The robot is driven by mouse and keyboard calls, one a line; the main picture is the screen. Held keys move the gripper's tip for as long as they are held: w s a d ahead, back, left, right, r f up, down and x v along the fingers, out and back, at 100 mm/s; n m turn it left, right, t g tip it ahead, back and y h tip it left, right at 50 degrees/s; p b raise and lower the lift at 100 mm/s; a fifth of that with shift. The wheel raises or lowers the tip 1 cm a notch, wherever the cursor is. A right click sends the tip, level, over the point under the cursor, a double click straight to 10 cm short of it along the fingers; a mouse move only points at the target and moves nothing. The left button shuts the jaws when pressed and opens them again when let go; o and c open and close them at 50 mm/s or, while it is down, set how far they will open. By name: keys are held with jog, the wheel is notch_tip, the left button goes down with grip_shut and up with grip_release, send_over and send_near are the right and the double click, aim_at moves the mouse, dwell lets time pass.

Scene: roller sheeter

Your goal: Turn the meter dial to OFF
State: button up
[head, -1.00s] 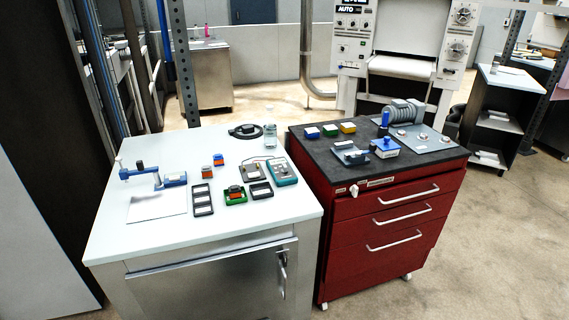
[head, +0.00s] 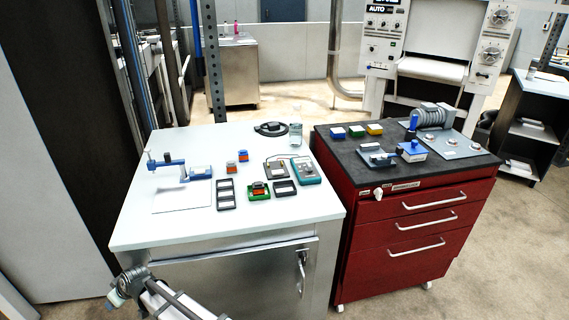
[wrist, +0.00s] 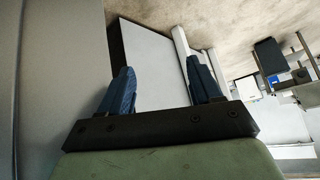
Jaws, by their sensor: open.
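The meter (head: 306,171) is a small teal box with a grey face. It lies on the right part of the white table top. Its dial is too small to read in the head view, so I cannot tell its setting. My gripper shows in the wrist view (wrist: 160,90), with two dark blue fingers spread wide and nothing between them. In the head view only part of my arm shows at the bottom left, in front of the table and well away from the meter. The meter is not identifiable in the wrist view.
The white table (head: 140,228) also holds black trays (head: 227,194), a green holder (head: 259,191), a blue clamp-like tool (head: 198,172) and a glass jar (head: 296,134). A red drawer cabinet (head: 400,240) with blocks and devices on its dark top stands to the right.

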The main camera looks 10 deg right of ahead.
jog(key=a+r+n+t+y, duration=0.1)
jog(key=a+r+t+y, duration=0.15)
jog(key=a+r, duration=0.7)
jog(key=a+r+n+t+y, duration=0.25)
jog(key=a+r, duration=0.35)
jog(key=r, duration=0.7)
jog(key=w+d+r+m+t+h, duration=0.1)
jog(key=w+d+r+m+t, duration=0.15)
jog(key=w+r, duration=0.45)
jog(key=w+d+r+m+g+h, duration=0.1)
jog(key=w+d+m+h, duration=0.6)
jog(key=w+d, duration=0.9)
jog(key=w+d+m+g+h, duration=0.1)
jog(key=w+d+m, duration=0.3)
jog(key=d, duration=0.7)
jog(key=w+d+m+g+h, duration=0.15)
jog(key=w+d+m, duration=0.3)
jog(key=d, duration=0.75)
jog(key=m+g+h, duration=0.1)
jog(key=m+g, duration=0.7)
jog(key=m, duration=0.6)
send_near(309, 164)
notch_tip(309, 164, down, 9)
jog(key=shift+s+a+r, duration=0.1)
jog(key=shift+a+r, duration=0.05)
